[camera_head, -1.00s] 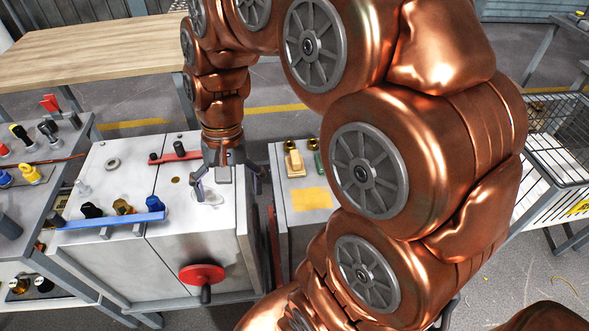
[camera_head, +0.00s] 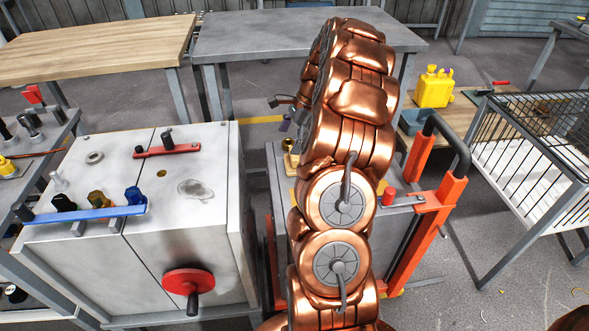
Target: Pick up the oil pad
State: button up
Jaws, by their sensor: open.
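My gripper (camera_head: 280,112) is partly hidden behind my copper arm, above the grey cabinet, with its fingers apart and nothing seen between them. No oil pad can be made out for certain. A thin sliver of yellow (camera_head: 292,195) shows at the arm's left edge on the grey cabinet top, where a flat yellow square lay in the earlier view. The arm hides the rest of it. A dark wet-looking stain (camera_head: 196,189) lies on the white machine top, left of my arm.
The white machine (camera_head: 110,165) has a blue bar (camera_head: 85,214), a red lever (camera_head: 167,150) and a red handwheel (camera_head: 188,281). An orange frame (camera_head: 425,240) stands close right of my arm. A wire cart (camera_head: 535,190) is at right. The grey table (camera_head: 240,45) behind is bare.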

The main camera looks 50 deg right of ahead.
aim_at(292, 160)
jog(key=d+f, duration=0.1)
jog(key=d+f+m, duration=0.1)
jog(key=d, duration=0.1)
jog(key=s+d+f+m, duration=0.1)
jog(key=d, duration=0.1)
jog(key=shift+f+t+b, duration=0.3)
jog(key=shift+f+b, duration=0.05)
jog(key=shift+b, duration=0.05)
jog(key=shift+f, duration=0.2)
jog(key=shift+w+a+x, duration=0.15)
jog(key=shift+x, duration=1.65)
jog(key=shift+w+a+x, duration=0.15)
jog(key=shift+w+x, duration=0.05)
jog(key=shift+x, duration=1.65)
jog(key=shift+r, duration=0.25)
jog(key=shift+d, duration=0.1)
jog(key=shift+c, duration=0.3)
jog(key=c, duration=0.9)
jog(key=shift+r, duration=1.75)
jog(key=s+a, duration=0.2)
jog(key=s, duration=0.3)
jog(key=s+a+r, duration=0.1)
jog(key=s+a, duration=0.1)
jog(key=s, duration=0.3)
jog(key=s+a, duration=0.2)
jog(key=s, duration=0.3)
jog(key=shift+r, duration=0.25)
